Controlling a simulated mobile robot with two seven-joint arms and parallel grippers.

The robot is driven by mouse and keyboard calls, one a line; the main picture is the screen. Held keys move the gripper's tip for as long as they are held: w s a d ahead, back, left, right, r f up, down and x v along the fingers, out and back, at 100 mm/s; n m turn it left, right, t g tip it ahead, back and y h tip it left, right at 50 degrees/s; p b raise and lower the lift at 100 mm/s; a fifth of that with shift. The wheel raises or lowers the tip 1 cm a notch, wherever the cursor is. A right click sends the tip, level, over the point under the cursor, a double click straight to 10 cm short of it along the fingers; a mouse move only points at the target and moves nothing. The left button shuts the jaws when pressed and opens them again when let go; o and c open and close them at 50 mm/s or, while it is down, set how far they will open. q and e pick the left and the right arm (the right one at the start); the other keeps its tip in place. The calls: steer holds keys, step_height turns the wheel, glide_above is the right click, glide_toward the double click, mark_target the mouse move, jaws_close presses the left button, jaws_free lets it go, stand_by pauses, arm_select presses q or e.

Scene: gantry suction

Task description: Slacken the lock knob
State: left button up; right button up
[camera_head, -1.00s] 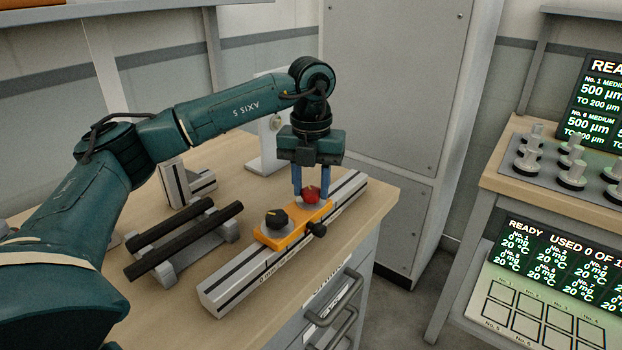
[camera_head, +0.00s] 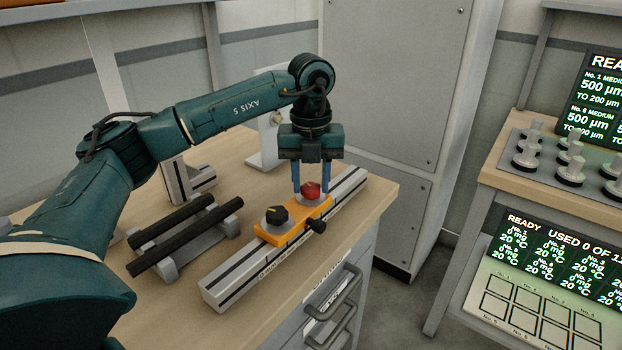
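An orange carriage (camera_head: 296,222) sits on a pale slotted rail (camera_head: 237,278) on the bench. It bears a red knob (camera_head: 311,189) at its far end, a black knob (camera_head: 277,215) on top at its near end and a black knob (camera_head: 316,226) on its right side. No label shows which is the lock knob. My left gripper (camera_head: 311,188) points down over the far end, its two blue fingers on either side of the red knob. I cannot tell whether they touch it. My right gripper is not in view.
Two black bars (camera_head: 185,236) lie on grey supports left of the rail. A grey-white block (camera_head: 190,182) stands behind them. A tall grey cabinet (camera_head: 392,80) rises behind the bench. A second bench with displays (camera_head: 555,258) and several weights (camera_head: 571,172) is at the right.

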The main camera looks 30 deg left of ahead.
mark_target(311, 186)
arm_select(q)
steer(key=o, duration=0.4)
steer(key=shift+r, duration=0.1)
step_height(311, 186, up, 13)
steer(key=shift+f+p, duration=0.1)
steer(key=shift+p, duration=0.95)
